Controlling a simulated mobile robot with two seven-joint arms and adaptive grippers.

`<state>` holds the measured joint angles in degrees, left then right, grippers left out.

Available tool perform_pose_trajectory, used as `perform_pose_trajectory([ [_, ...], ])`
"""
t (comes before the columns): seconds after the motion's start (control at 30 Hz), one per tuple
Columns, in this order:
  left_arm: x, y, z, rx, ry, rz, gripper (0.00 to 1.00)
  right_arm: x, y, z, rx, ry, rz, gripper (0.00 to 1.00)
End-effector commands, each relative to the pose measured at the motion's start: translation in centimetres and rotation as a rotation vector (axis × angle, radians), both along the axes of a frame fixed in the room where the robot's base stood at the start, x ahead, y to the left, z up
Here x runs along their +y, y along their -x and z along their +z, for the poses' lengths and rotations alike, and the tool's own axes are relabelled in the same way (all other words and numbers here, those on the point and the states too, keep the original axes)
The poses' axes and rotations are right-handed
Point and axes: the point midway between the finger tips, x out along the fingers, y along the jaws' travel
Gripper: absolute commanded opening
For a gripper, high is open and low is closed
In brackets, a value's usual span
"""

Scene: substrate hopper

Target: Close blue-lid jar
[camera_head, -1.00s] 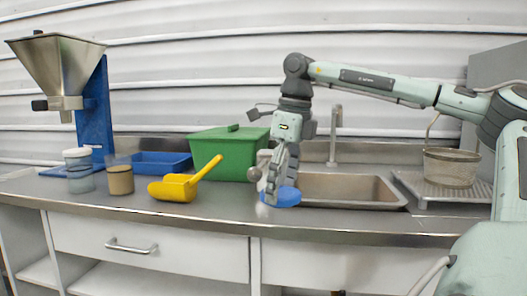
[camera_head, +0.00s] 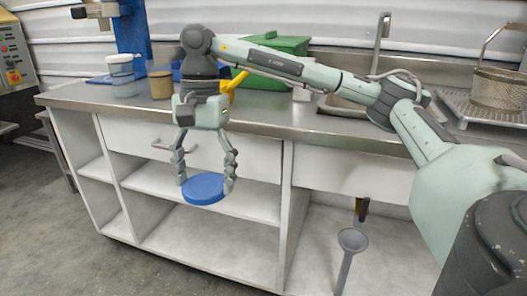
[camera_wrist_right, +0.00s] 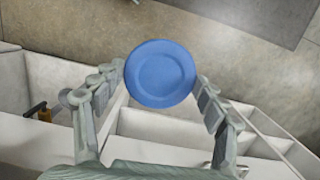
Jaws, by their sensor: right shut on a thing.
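My right gripper (camera_head: 204,188) is shut on the blue lid (camera_head: 204,190), a flat round disc held level between its two fingers. The lid hangs in front of the counter, below the worktop's height. In the right wrist view the blue lid (camera_wrist_right: 160,73) sits between the fingertips. A clear jar filled with brown material (camera_head: 161,84) stands on the counter, up and left of the gripper, with no lid visible on it. My left gripper is not in view.
The yellow scoop (camera_head: 236,82) lies behind my right arm, before the green bin (camera_head: 284,62). The counter's front edge (camera_head: 112,107) and drawer handle (camera_head: 160,144) are near the gripper. A blue stand (camera_head: 132,30) rises behind the jars. A sink (camera_head: 345,105) lies to the right.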

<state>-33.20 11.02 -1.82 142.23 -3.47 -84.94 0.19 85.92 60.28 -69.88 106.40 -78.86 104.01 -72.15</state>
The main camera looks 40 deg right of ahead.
Motion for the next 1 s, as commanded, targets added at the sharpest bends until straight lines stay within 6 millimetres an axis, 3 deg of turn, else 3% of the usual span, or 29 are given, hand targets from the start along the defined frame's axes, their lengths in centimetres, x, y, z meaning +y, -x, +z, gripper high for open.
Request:
perform_pose_trajectory([
  [0.03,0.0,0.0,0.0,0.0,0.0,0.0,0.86,2.1,-0.4,0.5,-0.005,0.003,0.146,0.57],
  [0.2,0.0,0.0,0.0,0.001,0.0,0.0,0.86,5.9,-0.7,0.9,-0.001,0.003,0.511,0.57],
  [0.4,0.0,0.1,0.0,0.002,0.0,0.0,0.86,7.5,-0.7,1.3,0.002,0.001,0.717,0.57],
  [0.7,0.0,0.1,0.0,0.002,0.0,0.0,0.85,7.6,-0.7,1.2,0.003,-0.002,0.739,0.57],
  [1.0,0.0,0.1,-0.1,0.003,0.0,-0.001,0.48,7.6,-0.7,1.2,0.002,-0.002,0.737,0.57],
])
